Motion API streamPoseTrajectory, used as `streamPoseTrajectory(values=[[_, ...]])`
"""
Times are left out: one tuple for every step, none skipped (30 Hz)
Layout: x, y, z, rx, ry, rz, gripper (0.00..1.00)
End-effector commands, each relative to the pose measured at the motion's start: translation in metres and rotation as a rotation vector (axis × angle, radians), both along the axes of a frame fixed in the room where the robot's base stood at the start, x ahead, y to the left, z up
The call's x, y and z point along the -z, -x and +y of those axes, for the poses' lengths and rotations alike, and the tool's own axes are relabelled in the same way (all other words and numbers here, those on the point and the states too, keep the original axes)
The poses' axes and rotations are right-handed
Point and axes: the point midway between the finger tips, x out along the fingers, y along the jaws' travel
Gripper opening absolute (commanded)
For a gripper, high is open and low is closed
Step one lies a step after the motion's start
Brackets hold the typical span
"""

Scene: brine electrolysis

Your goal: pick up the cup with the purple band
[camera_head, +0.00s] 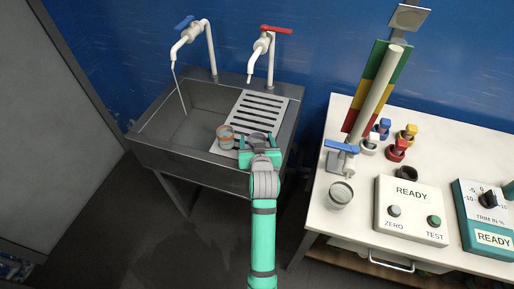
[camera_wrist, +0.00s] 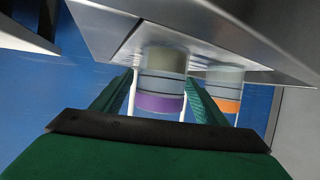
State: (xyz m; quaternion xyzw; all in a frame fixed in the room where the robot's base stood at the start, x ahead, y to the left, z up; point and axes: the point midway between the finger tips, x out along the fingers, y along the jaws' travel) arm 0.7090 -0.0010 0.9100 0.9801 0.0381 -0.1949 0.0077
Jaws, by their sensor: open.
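The cup with the purple band (camera_wrist: 160,101) is pale with a dark line above its band. In the wrist view it appears between the two green fingers of my gripper (camera_wrist: 161,84), with a visible gap on each side. In the head view my gripper (camera_head: 258,141) is at the front of the sink's slotted drainboard, and it hides most of this cup. The fingers are apart and not closed on it. A cup with an orange band (camera_head: 225,137) stands just left of my gripper; it also shows beyond the right finger in the wrist view (camera_wrist: 226,104).
The grey sink (camera_head: 165,149) has a basin left of the drainboard (camera_head: 262,108). A blue-handled tap (camera_head: 188,32) and a red-handled tap (camera_head: 264,45) rise behind. A white bench (camera_head: 318,210) at right holds another cup (camera_head: 340,195), coloured plugs and control boxes.

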Motion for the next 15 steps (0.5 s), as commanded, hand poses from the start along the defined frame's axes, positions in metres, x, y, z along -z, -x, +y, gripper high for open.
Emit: streamPoseTrajectory(values=[[0.003, -0.006, 0.000, 0.000, 0.000, 0.000, 0.67], [0.004, -0.010, 0.001, 0.000, 0.000, 0.001, 0.67], [0.005, -0.013, 0.001, 0.000, 0.000, 0.000, 0.67], [0.006, -0.016, 0.001, 0.000, 0.000, -0.001, 0.67], [0.007, -0.018, 0.001, 0.000, 0.000, -0.001, 0.67], [0.008, -0.019, 0.002, 0.000, 0.000, -0.001, 0.67], [0.008, -0.020, 0.002, 0.000, 0.000, -0.001, 0.67], [0.008, -0.020, 0.002, 0.000, 0.000, -0.001, 0.67], [0.008, -0.020, 0.002, 0.000, 0.000, -0.001, 0.67], [0.008, -0.020, 0.002, 0.000, 0.000, -0.001, 0.67], [0.008, -0.020, 0.002, -0.001, 0.000, -0.001, 0.67], [0.008, -0.020, 0.002, -0.001, 0.000, -0.001, 0.67], [0.008, -0.020, 0.002, -0.001, 0.000, -0.001, 0.67], [0.008, -0.020, 0.002, -0.001, 0.000, -0.001, 0.64], [0.008, -0.020, 0.002, -0.001, 0.000, -0.001, 0.55]])
